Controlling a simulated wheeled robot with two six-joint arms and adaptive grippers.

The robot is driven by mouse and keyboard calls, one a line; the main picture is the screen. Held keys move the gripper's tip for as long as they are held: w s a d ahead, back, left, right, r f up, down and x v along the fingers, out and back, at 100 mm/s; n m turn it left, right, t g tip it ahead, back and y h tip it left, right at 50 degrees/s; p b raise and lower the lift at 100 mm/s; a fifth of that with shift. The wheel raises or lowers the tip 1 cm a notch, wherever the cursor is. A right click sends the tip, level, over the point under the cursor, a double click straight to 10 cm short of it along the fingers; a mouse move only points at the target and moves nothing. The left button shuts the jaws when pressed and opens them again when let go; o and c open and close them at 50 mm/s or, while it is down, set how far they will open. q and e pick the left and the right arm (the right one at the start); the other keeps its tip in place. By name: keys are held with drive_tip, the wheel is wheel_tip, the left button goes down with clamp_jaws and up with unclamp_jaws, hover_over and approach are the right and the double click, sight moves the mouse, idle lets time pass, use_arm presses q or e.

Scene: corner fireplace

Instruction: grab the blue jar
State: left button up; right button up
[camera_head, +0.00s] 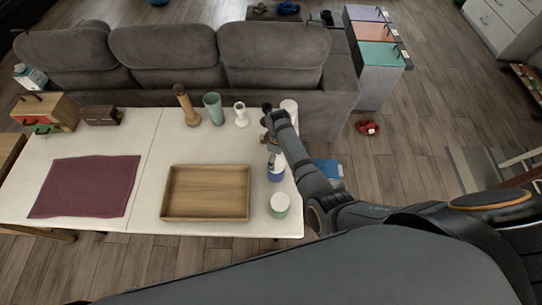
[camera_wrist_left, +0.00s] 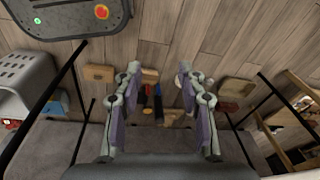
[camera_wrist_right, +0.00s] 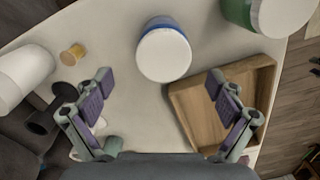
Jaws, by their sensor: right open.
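The blue jar (camera_head: 276,173) stands upright with a white lid on the right part of the white table. In the right wrist view the blue jar (camera_wrist_right: 164,52) is at the upper middle, lid facing the camera. My right gripper (camera_head: 271,152) is just behind the jar in the head view, pointing down. In the right wrist view its fingers are spread and empty, with the jar ahead between and beyond them. My left gripper (camera_wrist_left: 158,75) shows only in its own wrist view, open and empty over the floor.
A green jar (camera_head: 279,205) with a white lid stands in front of the blue jar. A wooden tray (camera_head: 205,218) lies to the left. A white cylinder (camera_wrist_right: 22,78) and small yellowish spool (camera_wrist_right: 72,54) are nearby. A grey sofa backs the table.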

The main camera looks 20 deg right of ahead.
sight(277, 163)
drive_tip(key=shift+w, duration=0.45)
drive_tip(key=shift+s, duration=0.1)
drive_tip(key=s+f+b, duration=0.2)
drive_tip(key=b, duration=0.1)
drive_tip(key=f+b, duration=0.2)
drive_tip(key=b, duration=0.1)
drive_tip(key=shift+w+f, duration=0.55)
drive_tip(key=shift+f, duration=0.05)
drive_tip(key=f+b, duration=0.1)
drive_tip(key=b, duration=0.1)
drive_tip(key=f+b, duration=0.4)
drive_tip(key=shift+s, duration=0.25)
drive_tip(key=shift+r, duration=0.2)
drive_tip(key=shift+s, duration=0.1)
drive_tip(key=c, duration=1.1)
use_arm(q)
wheel_tip(277, 163, down, 12)
drive_tip(key=s, duration=0.1)
drive_tip(key=shift+s, duration=0.35)
use_arm(e)
drive_tip(key=shift+c, duration=1.3)
